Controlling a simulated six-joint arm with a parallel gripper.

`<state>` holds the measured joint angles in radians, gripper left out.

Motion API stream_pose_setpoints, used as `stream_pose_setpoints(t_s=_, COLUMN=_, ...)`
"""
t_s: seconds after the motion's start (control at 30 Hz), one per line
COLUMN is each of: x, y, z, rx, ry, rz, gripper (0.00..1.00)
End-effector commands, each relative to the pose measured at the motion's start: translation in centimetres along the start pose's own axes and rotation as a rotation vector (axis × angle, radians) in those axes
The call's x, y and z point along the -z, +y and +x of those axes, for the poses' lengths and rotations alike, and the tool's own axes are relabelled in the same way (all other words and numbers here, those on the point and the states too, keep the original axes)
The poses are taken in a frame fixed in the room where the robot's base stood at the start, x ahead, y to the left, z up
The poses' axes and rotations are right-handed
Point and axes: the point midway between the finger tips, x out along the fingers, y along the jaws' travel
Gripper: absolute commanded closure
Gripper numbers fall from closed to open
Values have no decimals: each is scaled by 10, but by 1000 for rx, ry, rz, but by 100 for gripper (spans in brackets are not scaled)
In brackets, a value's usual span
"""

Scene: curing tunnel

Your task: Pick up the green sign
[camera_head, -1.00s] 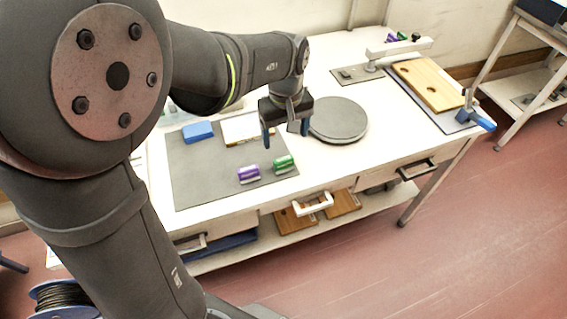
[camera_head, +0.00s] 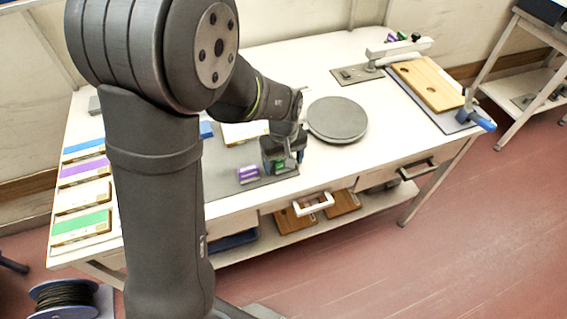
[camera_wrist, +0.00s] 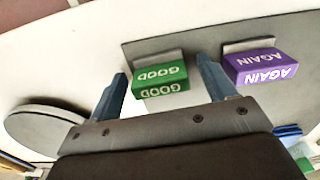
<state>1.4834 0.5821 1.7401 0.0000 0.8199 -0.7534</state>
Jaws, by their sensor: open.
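The green sign (camera_wrist: 160,80), lettered GOOD, stands on the grey mat. In the wrist view it sits between and just beyond the two blue fingertips of my open gripper (camera_wrist: 163,82). In the head view my gripper (camera_head: 284,162) is low over the mat's right part, and the green sign (camera_head: 279,162) is mostly hidden behind the fingers. The purple sign (camera_wrist: 262,67), lettered AGAIN, stands beside it, outside the right finger in the wrist view. It also shows in the head view (camera_head: 248,175).
A round grey plate (camera_head: 337,119) lies to the right of my gripper. Coloured boxes (camera_head: 83,189) line the table's left side. A wooden board (camera_head: 430,83) and a clamp (camera_head: 398,47) are at the far right.

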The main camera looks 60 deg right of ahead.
Motion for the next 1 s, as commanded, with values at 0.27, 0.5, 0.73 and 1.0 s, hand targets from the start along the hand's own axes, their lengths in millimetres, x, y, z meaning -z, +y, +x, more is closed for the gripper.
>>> stream_pose_setpoints(t_s=0.27, x=0, y=0, z=0, rx=0, ry=0, rz=0, gripper=37)
stream_pose_setpoints(t_s=0.5, x=0, y=0, z=0, rx=0, ry=0, rz=0, gripper=72)
stream_pose_setpoints(t_s=0.73, x=0, y=0, z=-1, rx=-1, ry=1, rz=0, gripper=72)
stream_pose_setpoints(t_s=1.0, x=1, y=1, z=-25, rx=-3, ry=4, rz=-1, gripper=72)
